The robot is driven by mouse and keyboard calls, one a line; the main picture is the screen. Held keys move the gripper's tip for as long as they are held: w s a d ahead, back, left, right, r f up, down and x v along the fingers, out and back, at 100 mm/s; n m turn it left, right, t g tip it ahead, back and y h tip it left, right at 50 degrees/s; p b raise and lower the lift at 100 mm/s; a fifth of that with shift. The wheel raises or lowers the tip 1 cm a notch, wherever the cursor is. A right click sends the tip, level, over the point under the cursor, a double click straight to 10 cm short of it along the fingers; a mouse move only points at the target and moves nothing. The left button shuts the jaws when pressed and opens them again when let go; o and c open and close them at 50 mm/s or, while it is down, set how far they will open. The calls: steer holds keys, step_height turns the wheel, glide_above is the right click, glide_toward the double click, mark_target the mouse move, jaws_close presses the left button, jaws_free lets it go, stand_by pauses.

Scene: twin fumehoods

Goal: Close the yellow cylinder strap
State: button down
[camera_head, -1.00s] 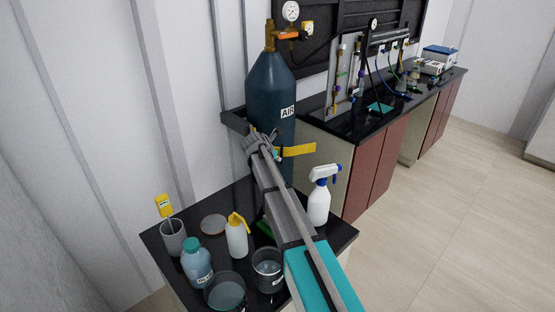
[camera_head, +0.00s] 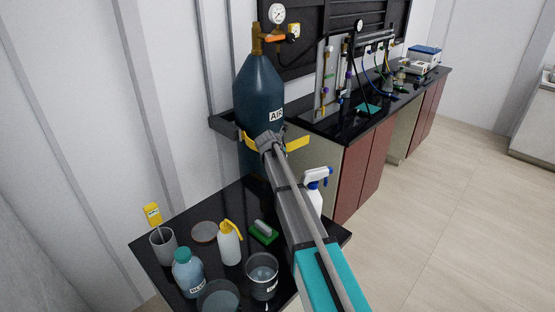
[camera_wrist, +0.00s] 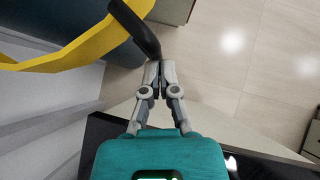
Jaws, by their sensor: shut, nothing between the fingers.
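The dark blue gas cylinder (camera_head: 259,88) labelled AIR stands upright against the wall. A yellow strap shows at its front, one part left of my gripper (camera_head: 268,140) and a free-looking part of the yellow strap (camera_head: 298,142) sticking out to the right. In the wrist view the yellow strap (camera_wrist: 75,52) curves past the cylinder (camera_wrist: 50,18) and a black end piece (camera_wrist: 136,28) reaches close to my gripper (camera_wrist: 159,66). My fingers are shut with nothing between them. I cannot tell whether the fingertips touch the black piece. My gripper hides part of the strap in the head view.
A black bracket (camera_head: 222,127) is beside the cylinder. A long bench (camera_head: 350,125) stands behind; floor is clear right.

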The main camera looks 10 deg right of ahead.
steer(key=shift+w+d, duration=1)
steer(key=shift+d, duration=0.1)
steer(key=shift+s, duration=0.15)
steer(key=s+a+r+p, duration=0.3)
steer(key=s+r+p, duration=0.4)
steer(key=s, duration=0.3)
steer(key=shift+a+r, duration=0.15)
steer(key=shift+a, duration=0.2)
steer(key=shift+a, duration=0.1)
steer(key=shift+m+g+h, duration=0.3)
steer(key=shift+m+h, duration=0.2)
steer(key=shift+m, duration=0.2)
steer(key=w+a, duration=0.1)
steer(key=a, duration=0.1)
steer(key=w+a, duration=0.1)
steer(key=a, duration=0.1)
steer(key=shift+w+a, duration=0.2)
